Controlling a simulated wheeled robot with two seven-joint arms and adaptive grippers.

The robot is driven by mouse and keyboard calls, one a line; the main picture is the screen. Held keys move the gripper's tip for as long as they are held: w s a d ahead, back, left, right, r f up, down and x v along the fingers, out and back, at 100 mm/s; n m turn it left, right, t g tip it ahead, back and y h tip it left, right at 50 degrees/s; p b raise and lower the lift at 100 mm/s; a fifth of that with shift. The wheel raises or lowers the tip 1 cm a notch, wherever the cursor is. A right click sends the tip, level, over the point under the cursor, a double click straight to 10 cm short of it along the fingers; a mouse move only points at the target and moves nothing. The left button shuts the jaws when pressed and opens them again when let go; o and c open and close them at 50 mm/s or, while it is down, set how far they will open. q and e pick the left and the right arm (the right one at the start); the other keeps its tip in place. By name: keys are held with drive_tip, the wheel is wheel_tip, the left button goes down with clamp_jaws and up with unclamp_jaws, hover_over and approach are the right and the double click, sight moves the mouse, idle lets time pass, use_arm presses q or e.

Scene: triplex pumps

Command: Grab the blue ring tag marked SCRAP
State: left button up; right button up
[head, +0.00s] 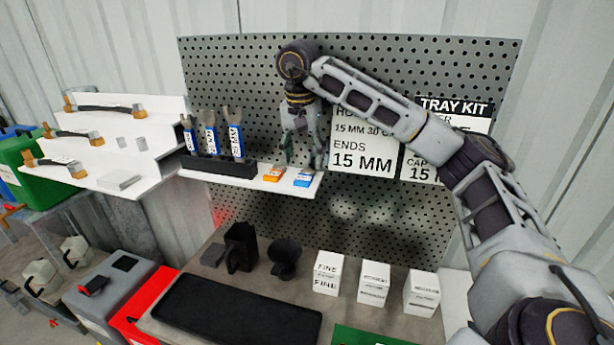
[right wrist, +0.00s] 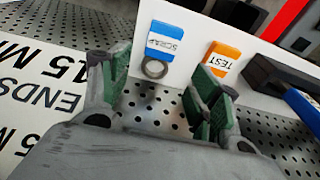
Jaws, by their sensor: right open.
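The blue ring tag (head: 304,178) lies on the white shelf (head: 240,182) at its right end, beside an orange tag (head: 274,174). In the right wrist view the blue tag (right wrist: 168,45) reads SCRAP and has a grey metal ring (right wrist: 154,68) at its near edge. The orange tag (right wrist: 223,62) there reads TEST. My right gripper (head: 303,160) is above the shelf's right end, over the tags. In the right wrist view its fingers (right wrist: 155,95) are apart with nothing between them, and the SCRAP tag lies beyond the gap. My left gripper is not in view.
A black holder (head: 218,166) with several blue-labelled brushes stands left of the tags. A perforated panel (head: 250,75) with signs (head: 362,150) rises behind the shelf. White boxes (head: 328,272), a black cup (head: 285,258) and a black tray (head: 235,312) stand on the bench below.

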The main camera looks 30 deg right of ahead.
sight(305, 175)
drive_tip(key=shift+s+f+b, duration=0.15)
drive_tip(key=shift+f+b, duration=0.25)
drive_tip(key=shift+f, duration=1.1)
drive_tip(key=shift+d+f, duration=0.15)
drive_tip(key=shift+f, duration=0.7)
drive_tip(key=c, duration=1.1)
